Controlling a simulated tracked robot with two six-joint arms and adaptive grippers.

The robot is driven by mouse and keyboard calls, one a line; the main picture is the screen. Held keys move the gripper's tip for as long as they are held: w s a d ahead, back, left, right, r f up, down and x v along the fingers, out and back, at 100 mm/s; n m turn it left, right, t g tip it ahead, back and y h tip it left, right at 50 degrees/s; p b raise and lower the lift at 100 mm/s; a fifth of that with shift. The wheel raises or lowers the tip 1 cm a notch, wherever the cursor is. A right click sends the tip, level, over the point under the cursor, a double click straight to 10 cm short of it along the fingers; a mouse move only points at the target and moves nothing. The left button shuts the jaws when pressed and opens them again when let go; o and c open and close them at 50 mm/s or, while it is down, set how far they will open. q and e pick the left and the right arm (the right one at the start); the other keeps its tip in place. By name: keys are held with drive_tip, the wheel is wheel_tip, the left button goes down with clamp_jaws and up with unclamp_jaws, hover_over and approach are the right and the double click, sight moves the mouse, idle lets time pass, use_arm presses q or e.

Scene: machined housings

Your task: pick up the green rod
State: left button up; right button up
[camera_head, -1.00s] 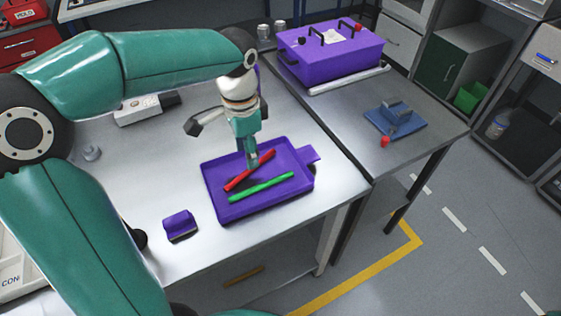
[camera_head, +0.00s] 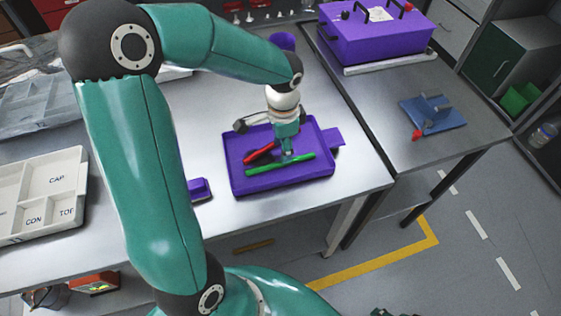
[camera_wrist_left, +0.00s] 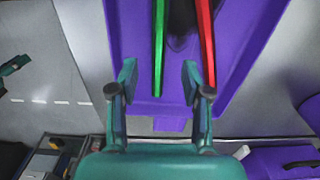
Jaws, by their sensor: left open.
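The green rod (camera_head: 280,165) lies in the purple tray (camera_head: 236,182), along its front half. A red rod (camera_head: 258,153) lies beside it, farther back. My left gripper (camera_head: 287,157) points down over the tray and is open. In the left wrist view, the green rod (camera_wrist_left: 158,50) runs between the two open fingertips (camera_wrist_left: 158,68), and the red rod (camera_wrist_left: 205,45) passes outside, by the right fingertip. I cannot tell whether a finger touches either rod. Something dark and teal, seemingly my right gripper (camera_wrist_left: 15,65), shows at the left edge of the left wrist view; its jaws are unclear.
A small purple block (camera_head: 199,189) stands left of the tray. A white compartment tray (camera_head: 40,195) is at the left. On the adjoining table are a purple case (camera_head: 375,42) and a blue plate with a grey bracket (camera_head: 432,114). Bare tabletop lies before the tray.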

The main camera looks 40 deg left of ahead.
sight(281, 164)
use_arm(q)
drive_tip(key=shift+s+f+p, duration=0.2)
drive_tip(key=shift+f+p, duration=0.15)
drive_tip(key=shift+f, duration=2.5)
clamp_jaws()
